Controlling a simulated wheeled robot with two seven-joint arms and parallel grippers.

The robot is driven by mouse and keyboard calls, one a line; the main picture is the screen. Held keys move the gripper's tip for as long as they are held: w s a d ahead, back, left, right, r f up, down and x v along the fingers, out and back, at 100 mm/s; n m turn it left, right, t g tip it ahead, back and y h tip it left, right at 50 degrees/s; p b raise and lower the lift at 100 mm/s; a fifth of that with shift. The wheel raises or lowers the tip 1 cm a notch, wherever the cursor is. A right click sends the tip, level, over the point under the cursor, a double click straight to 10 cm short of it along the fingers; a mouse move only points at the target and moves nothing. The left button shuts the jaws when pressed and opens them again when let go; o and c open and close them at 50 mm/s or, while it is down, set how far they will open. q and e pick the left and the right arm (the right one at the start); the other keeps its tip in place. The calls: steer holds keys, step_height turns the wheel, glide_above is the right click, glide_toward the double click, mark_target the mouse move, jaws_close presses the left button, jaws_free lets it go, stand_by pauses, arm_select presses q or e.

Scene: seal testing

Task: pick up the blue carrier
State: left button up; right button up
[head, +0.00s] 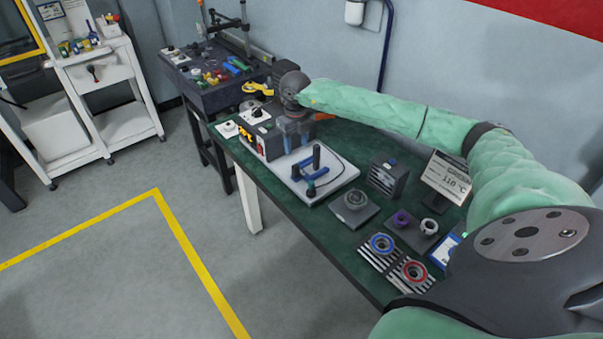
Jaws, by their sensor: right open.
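The blue carrier (381,243) appears as a blue ring with a dark centre, lying on a striped grey rack at the near end of the green table. A similar red ring (414,272) lies beside it, nearer to me. My right gripper (294,138) is open and points down at the far end of the table, beside a dark box with coloured buttons. It is well away from the blue carrier, up and to the left in the picture. Its fingertips are small and partly unclear. My left gripper is not in view.
The green table (335,245) also holds a white plate with a black-handled fixture (313,172), a grey plate with a round part (355,198), purple and white rings (402,219), a dark block (387,175) and a display (446,178). My right arm spans above its back side.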

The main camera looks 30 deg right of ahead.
mark_target(295, 165)
steer(key=f+b, duration=0.1)
steer(key=f, duration=0.1)
steer(key=f+b, duration=0.1)
steer(key=b, duration=0.1)
steer(key=shift+w+f, duration=0.35)
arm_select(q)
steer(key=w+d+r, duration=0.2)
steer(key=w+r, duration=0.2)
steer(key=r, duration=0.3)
arm_select(e)
steer(key=shift+f, duration=0.2)
steer(key=shift+f+p, duration=0.65)
steer(key=shift+f, duration=0.55)
steer(key=f+p, duration=0.2)
steer(key=f, duration=0.1)
steer(key=shift+s+a+f+p, duration=0.2)
steer(key=shift+s+f+p, duration=0.1)
steer(key=shift+p, duration=0.1)
steer(key=shift+f, duration=0.75)
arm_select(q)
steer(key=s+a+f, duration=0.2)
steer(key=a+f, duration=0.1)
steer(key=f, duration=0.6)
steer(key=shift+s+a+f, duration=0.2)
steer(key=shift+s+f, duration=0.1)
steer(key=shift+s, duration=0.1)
arm_select(e)
steer(key=shift+c, duration=0.4)
jaws_close()
